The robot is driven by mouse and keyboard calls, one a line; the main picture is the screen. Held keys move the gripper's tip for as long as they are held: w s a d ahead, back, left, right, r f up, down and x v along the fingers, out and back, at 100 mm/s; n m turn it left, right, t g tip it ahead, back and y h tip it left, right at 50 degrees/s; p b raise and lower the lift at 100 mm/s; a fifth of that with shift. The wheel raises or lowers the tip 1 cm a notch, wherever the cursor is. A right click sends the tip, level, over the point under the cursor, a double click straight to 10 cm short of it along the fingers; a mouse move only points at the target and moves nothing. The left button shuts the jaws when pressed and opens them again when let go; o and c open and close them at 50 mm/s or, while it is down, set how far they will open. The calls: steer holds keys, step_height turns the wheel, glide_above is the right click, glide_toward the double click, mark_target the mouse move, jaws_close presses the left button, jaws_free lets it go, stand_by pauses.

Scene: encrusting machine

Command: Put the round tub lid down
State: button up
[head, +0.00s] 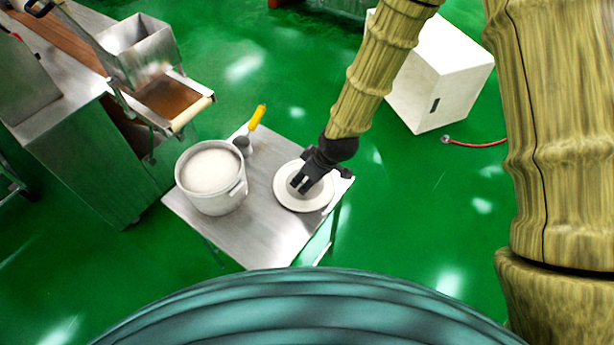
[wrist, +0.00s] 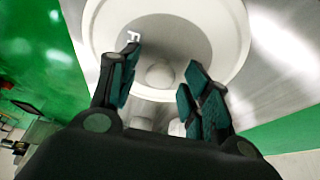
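The round tub lid (head: 312,204) is a pale disc at the right end of the metal table (head: 243,233), and looks flat on the top. My gripper (head: 303,182) is just above it, pointing down and covering part of it. In the wrist view the lid (wrist: 225,22) has a small round knob (wrist: 158,75) at its middle. My gripper (wrist: 163,62) is open there, with its fingers apart on either side of the knob and a gap showing on both sides. The round tub (head: 213,200), full of white stuff, stands uncovered to the left.
A white cabinet (head: 440,75) stands at the upper right, with a red hose on the green floor.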

steer(key=v, duration=1.2)
steer(key=shift+r, duration=0.2)
steer(key=shift+a, duration=0.1)
steer(key=s+d+f+m+g+h, duration=0.1)
steer(key=s+d+f+m, duration=0.2)
steer(key=s+d+f, duration=0.3)
steer(key=s+d+f+m+g+h, duration=0.1)
steer(key=s+d+f+m, duration=0.3)
steer(key=s+f, duration=0.7)
steer(key=s+d+f+m+h, duration=0.1)
steer(key=s+d+f+m, duration=0.3)
steer(key=s+d+f, duration=0.4)
steer(key=shift+s+d+f+g+h, duration=0.4)
steer(key=shift+s+f, duration=0.45)
steer(key=shift+f, duration=0.15)
steer(key=shift+r, duration=0.1)
